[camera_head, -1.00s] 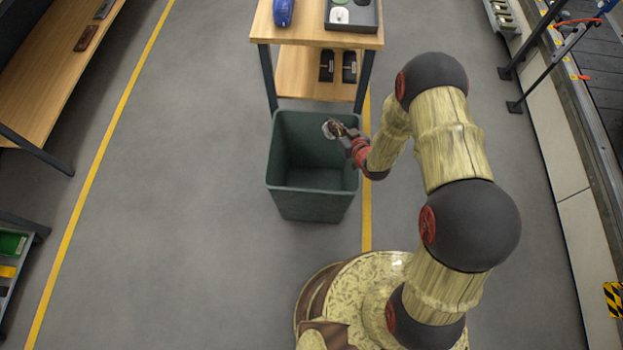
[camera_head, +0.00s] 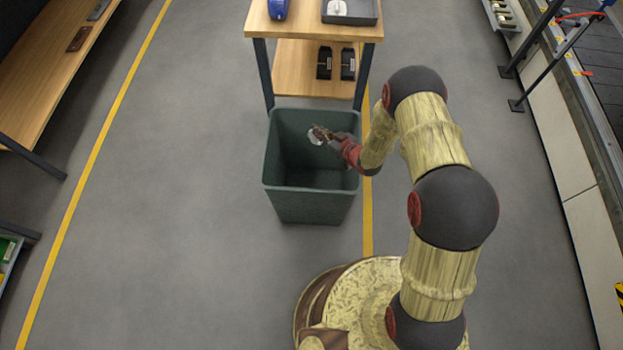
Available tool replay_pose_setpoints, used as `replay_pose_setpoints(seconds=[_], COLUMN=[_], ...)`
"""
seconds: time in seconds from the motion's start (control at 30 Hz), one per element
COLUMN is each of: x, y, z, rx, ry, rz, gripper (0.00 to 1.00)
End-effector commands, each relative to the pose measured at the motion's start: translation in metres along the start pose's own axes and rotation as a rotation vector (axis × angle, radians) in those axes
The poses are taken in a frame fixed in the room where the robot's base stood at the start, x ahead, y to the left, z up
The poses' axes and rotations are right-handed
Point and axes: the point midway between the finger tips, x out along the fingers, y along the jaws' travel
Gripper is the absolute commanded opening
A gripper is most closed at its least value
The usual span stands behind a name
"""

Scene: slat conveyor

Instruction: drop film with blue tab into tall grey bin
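The tall grey bin (camera_head: 308,206), dark with a greenish tint, stands open on the floor in the middle of the view. My gripper (camera_head: 320,132) reaches over the bin from the right, with its fingertips above the opening. A small whitish, see-through film (camera_head: 314,139) shows at the fingertips, and the gripper appears shut on it. No blue tab can be made out on the film at this size. The fingers hide part of it.
A wooden table (camera_head: 345,32) stands just behind the bin, with a blue object (camera_head: 278,9) and a grey tray (camera_head: 350,19) on top. Two black items sit on its lower shelf. A conveyor (camera_head: 600,70) runs along the right. Floor left of the bin is clear.

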Motion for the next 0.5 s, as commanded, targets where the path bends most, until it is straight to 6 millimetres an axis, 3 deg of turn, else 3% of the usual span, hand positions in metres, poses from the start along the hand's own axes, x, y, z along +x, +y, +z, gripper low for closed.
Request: replay_pose_setpoints(seconds=[0.33, 0.5], x=[0.0022, 0.0021], y=[0.0005, 0.0005], z=[0.0046, 0.0047], rx=[-0.001, 0.0], ry=[0.001, 0.0], rz=[0.0, 0.0], gripper=[0.0, 0.13])
